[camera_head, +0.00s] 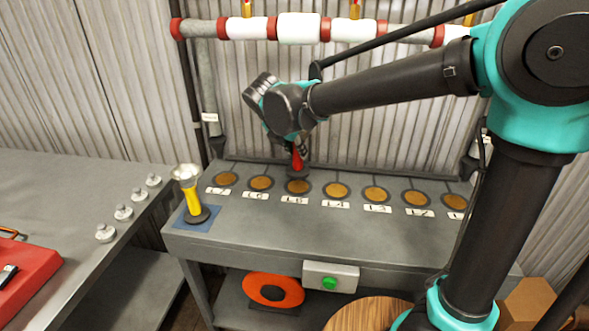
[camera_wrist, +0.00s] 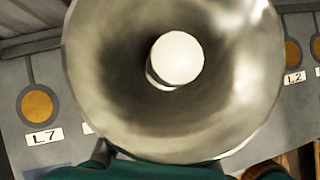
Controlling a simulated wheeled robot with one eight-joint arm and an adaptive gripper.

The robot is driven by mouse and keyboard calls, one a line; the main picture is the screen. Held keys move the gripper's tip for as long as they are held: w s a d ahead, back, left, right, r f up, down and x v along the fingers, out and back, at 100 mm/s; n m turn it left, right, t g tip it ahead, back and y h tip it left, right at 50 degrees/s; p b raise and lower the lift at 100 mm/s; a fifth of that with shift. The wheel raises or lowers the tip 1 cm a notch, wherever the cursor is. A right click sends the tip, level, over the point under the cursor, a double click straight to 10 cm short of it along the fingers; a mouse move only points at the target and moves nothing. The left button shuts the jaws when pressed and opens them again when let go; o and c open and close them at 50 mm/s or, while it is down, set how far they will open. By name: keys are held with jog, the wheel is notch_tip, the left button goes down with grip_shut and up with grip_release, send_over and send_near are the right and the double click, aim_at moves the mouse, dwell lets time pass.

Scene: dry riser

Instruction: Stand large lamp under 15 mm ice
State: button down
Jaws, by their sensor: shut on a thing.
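My gripper (camera_head: 296,146) is low over the middle-left of the grey bench, shut on a red-bodied lamp (camera_head: 298,160). In the wrist view the lamp's wide metal reflector (camera_wrist: 105,95) and white bulb fill most of the picture. The lamp is just behind the L5 disc (camera_head: 298,186); I cannot tell whether its base touches the bench. The pipe (camera_head: 340,29) above carries white ice-like sleeves between red collars, the thickest one (camera_head: 298,28) nearly above the lamp. No thickness figures are readable. A yellow lamp (camera_head: 192,195) stands upright on a blue pad.
Bronze discs labelled L7 (camera_wrist: 38,104) to L2 (camera_wrist: 292,50) and beyond run along the bench. A left table (camera_head: 70,195) holds several small metal pieces and a red tray (camera_head: 30,280). A green-button box (camera_head: 330,276) is on the bench front. The bench's front strip is clear.

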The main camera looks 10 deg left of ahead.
aim_at(295, 164)
jog(key=shift+f, duration=2.65)
jog(key=shift+f, duration=0.1)
jog(key=c, duration=1.2)
grip_release()
jog(key=v, duration=1.2)
jog(key=shift+d, duration=0.1)
